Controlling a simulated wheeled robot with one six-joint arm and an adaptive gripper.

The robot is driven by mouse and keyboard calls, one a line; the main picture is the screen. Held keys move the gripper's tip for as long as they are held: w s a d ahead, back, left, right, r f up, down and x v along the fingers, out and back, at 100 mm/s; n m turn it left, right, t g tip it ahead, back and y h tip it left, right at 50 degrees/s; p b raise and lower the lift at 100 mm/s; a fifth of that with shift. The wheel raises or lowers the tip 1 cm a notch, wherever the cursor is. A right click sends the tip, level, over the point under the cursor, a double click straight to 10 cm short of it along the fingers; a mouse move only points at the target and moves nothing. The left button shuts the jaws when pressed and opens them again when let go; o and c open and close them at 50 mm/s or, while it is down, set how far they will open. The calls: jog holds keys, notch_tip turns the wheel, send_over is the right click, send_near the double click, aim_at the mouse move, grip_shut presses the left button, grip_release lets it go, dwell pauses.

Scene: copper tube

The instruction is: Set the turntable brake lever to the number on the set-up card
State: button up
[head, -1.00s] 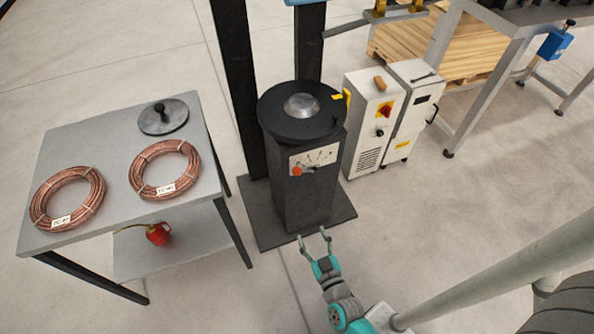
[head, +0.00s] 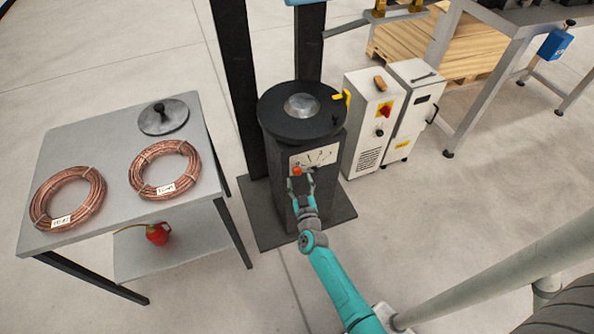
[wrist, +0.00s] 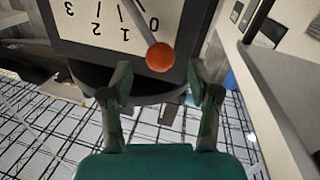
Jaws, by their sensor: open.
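The brake lever has an orange-red ball knob (wrist: 160,57) on a thin rod, in front of a white dial plate (head: 325,156) on the dark turntable pedestal (head: 283,150). In the wrist view the dial (wrist: 85,25) appears upside down, with 3, 2, 1 and 0 readable. The rod crosses the dial between 1 and 0; its exact setting is unclear from this angle. My gripper (head: 300,183) is open at the knob. In the wrist view its fingertips (wrist: 159,82) stand either side, with the knob just beyond them. I cannot make out a set-up card.
The black turntable disc (head: 277,112) tops the pedestal. A grey table (head: 95,155) at left holds two tagged copper coils (head: 135,178) and a round lidded plate (head: 163,122). White cabinets (head: 366,140) stand close at right. Floor in front is clear.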

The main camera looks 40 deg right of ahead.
aim_at(298, 175)
jog(key=shift+x, duration=2.65)
grip_shut()
